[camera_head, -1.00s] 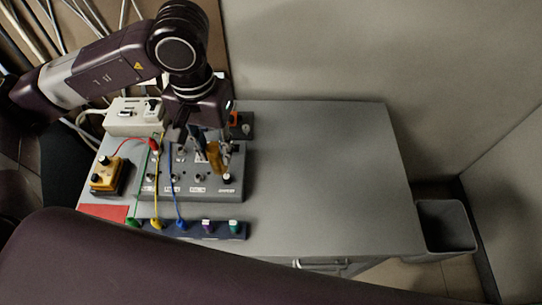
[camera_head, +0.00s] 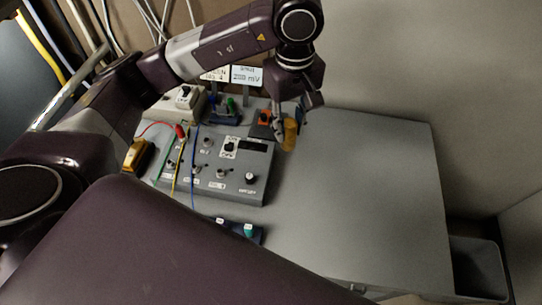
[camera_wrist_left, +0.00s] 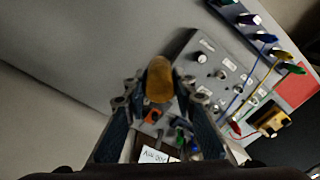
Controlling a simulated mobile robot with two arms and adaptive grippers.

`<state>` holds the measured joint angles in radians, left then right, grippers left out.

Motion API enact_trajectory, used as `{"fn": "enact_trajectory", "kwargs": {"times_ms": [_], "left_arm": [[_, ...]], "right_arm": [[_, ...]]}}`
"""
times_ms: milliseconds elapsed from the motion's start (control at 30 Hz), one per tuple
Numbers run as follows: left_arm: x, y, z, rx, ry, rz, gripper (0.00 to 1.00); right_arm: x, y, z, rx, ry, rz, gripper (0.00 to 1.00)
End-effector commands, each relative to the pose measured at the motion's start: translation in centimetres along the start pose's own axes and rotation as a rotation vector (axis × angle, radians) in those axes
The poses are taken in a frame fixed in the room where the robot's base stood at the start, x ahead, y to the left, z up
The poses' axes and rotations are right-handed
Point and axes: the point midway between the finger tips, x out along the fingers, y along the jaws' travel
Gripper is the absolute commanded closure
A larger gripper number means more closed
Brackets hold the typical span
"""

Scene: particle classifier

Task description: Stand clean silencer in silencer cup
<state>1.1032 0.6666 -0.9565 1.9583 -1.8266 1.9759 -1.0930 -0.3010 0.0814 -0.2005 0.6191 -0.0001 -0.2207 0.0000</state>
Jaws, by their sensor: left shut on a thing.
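The silencer, an amber-brown cylinder (camera_head: 290,134), is held in my left gripper (camera_head: 293,120). The gripper is shut on it, above the table's back part, just right of the grey control box. In the left wrist view the silencer (camera_wrist_left: 160,80) juts out between the fingers (camera_wrist_left: 160,100). A small block with an orange face (camera_head: 265,118) sits just left of the gripper; it also shows in the left wrist view (camera_wrist_left: 153,116). I cannot tell for sure whether this is the silencer cup. My right gripper is not in view.
The grey control box (camera_head: 262,185) with knobs and cables stands left of the gripper. A yellow box (camera_head: 138,155), a white device (camera_head: 180,102) and upright label cards (camera_head: 247,76) stand around it. The grey table top (camera_head: 370,190) is bare to the right. A bin (camera_head: 478,270) stands beyond.

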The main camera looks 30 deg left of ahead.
Motion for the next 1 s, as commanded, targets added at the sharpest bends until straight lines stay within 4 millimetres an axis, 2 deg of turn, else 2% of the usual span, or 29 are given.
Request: {"fn": "enact_trajectory", "kwargs": {"times_ms": [33,133,233,333,467,800,1000], "left_arm": [[-1.5,0.5,0.0,-0.069,-0.006,-0.004,1.00],[-2.2,1.1,-0.3,-0.177,-0.008,-0.010,1.00],[-2.2,1.5,-0.3,-0.235,-0.010,-0.014,1.00],[-1.2,1.5,-0.3,-0.254,-0.012,-0.017,1.00],[1.1,1.4,-0.2,-0.254,-0.013,-0.020,1.00],[9.8,1.2,-0.2,-0.253,-0.011,-0.021,1.00],[12.9,1.3,-0.2,-0.251,-0.009,-0.016,1.00]], "right_arm": [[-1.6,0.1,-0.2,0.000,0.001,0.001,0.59],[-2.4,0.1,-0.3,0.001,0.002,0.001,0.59],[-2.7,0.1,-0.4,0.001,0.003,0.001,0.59],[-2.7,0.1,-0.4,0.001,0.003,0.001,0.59],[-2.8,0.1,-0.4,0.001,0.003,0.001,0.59],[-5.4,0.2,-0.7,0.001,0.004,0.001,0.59],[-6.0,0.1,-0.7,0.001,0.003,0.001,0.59]]}}
